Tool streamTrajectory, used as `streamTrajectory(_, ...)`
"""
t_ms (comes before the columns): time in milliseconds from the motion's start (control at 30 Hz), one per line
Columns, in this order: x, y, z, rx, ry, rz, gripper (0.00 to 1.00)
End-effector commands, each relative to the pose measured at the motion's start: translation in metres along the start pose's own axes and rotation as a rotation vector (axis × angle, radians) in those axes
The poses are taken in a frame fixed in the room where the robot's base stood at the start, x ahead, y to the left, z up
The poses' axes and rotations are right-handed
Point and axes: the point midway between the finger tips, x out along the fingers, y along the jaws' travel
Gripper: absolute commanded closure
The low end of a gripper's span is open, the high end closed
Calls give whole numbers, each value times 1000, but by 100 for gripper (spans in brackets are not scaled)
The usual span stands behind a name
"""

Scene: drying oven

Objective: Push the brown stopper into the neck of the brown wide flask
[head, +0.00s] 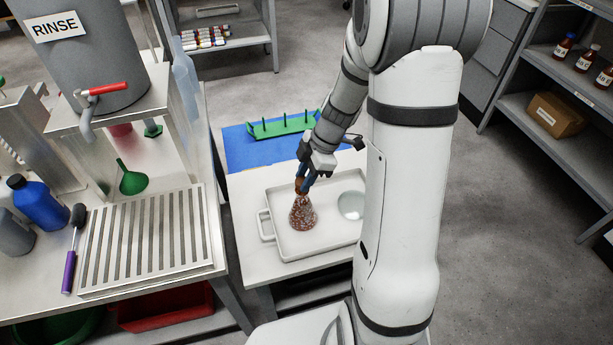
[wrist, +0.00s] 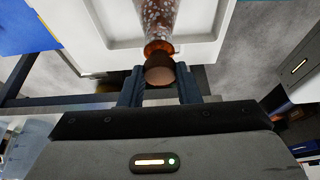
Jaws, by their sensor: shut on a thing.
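The brown wide flask (head: 303,215) stands upright in the white tray (head: 283,248), with a speckled body that widens to the base. In the wrist view the flask (wrist: 162,18) shows its amber neck pointing toward my gripper. The brown stopper (wrist: 160,72) is between my two dark blue fingers, in line with the neck and right at its mouth. I cannot tell how deep it sits. My gripper (head: 303,183) points down over the flask and is shut on the stopper; its fingers (wrist: 159,84) hide the stopper's sides.
A round clear dish (head: 351,206) lies in the tray to the right of the flask. Behind the tray are a blue mat (head: 245,150) and a green peg rack (head: 283,125). A slatted metal draining bench (head: 150,240) stands to the left.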

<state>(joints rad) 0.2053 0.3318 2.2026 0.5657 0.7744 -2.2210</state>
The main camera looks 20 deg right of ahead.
Motion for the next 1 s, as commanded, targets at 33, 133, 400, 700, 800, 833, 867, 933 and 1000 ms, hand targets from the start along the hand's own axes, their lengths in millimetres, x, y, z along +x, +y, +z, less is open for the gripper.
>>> streamTrajectory(33, 1, 0, 0, 0, 0, 0, 91)
streamTrajectory(133, 0, 0, 0, 0, 0, 0, 91)
streamTrajectory(400, 0, 0, 0, 0, 0, 0, 91)
streamTrajectory(700, 2, 0, 1, 0, 0, 0, 91)
streamTrajectory(800, 3, 0, 1, 0, 0, 0, 91)
streamTrajectory(833, 4, 0, 1, 0, 0, 0, 91)
streamTrajectory(867, 4, 0, 2, 0, 0, 0, 91)
streamTrajectory(933, 5, 0, 2, 0, 0, 0, 91)
streamTrajectory(1000, 6, 0, 2, 0, 1, 0, 91)
